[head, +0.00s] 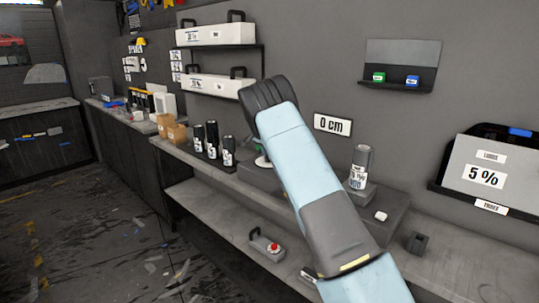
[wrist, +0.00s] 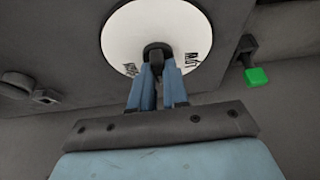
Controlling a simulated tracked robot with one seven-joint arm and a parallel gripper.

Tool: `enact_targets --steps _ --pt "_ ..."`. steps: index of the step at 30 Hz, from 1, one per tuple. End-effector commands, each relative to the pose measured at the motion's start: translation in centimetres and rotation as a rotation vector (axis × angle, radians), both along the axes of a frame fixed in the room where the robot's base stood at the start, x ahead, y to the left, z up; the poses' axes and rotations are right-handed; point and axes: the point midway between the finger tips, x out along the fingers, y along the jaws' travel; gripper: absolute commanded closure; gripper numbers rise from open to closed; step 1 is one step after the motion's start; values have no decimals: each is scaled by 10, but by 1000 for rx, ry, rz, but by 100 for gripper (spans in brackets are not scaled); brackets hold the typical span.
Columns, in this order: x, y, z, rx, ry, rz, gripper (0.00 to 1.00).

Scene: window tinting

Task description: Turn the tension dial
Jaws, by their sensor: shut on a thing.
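The tension dial shows in the wrist view as a round white plate (wrist: 122,36) with a dark knob (wrist: 157,52) at its centre and small black lettering near its edge. My gripper (wrist: 158,72) has its two blue fingers closed on the dark knob. In the head view my light blue arm covers most of the dial, and only a sliver of white dial plate (head: 262,162) shows beside it. The gripper itself is hidden there behind the arm. The dial's lettering is too small to read.
A green-tipped lever (wrist: 257,76) stands right of the dial in the wrist view. In the head view, dark canisters (head: 212,140) stand left of the arm, and another canister (head: 360,166) stands right. A "0 cm" sign (head: 332,125) hangs on the wall.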

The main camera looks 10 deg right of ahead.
Motion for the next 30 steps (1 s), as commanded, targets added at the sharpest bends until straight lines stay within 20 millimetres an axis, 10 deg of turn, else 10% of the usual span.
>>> enact_targets --steps 6,7,15,30 --pt "1 5 0 4 -4 7 100" --pt "1 5 1 4 -4 7 84" --pt "1 4 0 3 -2 6 60" --pt "-2 6 13 1 -1 4 60"
